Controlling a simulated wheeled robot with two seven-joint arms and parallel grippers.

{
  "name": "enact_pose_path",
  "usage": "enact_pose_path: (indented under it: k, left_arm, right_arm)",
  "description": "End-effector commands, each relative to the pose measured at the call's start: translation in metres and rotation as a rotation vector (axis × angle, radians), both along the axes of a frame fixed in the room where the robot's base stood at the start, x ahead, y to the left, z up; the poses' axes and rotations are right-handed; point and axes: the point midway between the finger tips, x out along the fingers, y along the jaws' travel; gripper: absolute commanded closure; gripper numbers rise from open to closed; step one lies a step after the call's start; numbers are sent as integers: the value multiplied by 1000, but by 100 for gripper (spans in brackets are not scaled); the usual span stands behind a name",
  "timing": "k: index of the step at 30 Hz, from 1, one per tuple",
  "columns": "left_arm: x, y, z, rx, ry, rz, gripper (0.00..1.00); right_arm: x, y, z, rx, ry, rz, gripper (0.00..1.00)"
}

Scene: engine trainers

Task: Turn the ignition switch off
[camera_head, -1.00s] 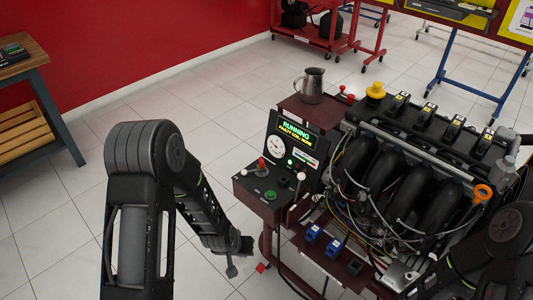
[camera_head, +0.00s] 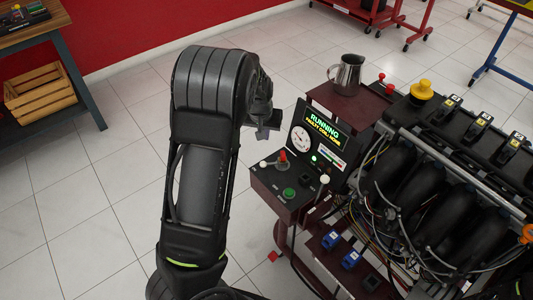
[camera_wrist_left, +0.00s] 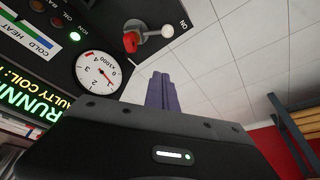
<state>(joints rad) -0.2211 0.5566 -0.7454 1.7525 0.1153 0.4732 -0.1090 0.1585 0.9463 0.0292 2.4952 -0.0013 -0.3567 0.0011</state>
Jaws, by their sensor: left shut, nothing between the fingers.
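The ignition switch area is on the dark red control box below the display. A red-topped lever (camera_head: 282,156) stands there with a small silver knob beside it. In the left wrist view, a red part (camera_wrist_left: 131,41) and a silver rounded lever (camera_wrist_left: 166,31) sit near a partly cut-off label ending in "ON". My left gripper (camera_head: 268,131) is above and behind the box's left rear corner, apart from the switch. Its fingers (camera_wrist_left: 162,92) are shut and empty, just below the switch in the wrist view. The display (camera_head: 324,127) reads "RUNNING". My right gripper is out of view.
A green button (camera_head: 289,193) and a white-topped lever (camera_head: 324,179) are close to the switch. A metal jug (camera_head: 347,74) stands on the stand behind the display. The engine (camera_head: 440,170) fills the right side. Open tiled floor lies left of the box.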

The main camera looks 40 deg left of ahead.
Motion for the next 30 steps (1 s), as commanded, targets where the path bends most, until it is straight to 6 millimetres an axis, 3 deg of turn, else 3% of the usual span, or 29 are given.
enact_pose_path:
  k: [5, 11, 23, 30]
  left_arm:
    - [1, 1, -4, 0, 1, 0, 100]
    - [7, 4, -24, 1, 3, 1, 100]
    - [30, 13, -97, 0, 3, 0, 100]
    - [0, 0, -95, -3, 0, 1, 100]
  right_arm:
    - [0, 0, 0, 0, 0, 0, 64]
    - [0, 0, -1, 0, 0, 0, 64]
    - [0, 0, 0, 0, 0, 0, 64]
    - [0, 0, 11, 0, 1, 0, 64]
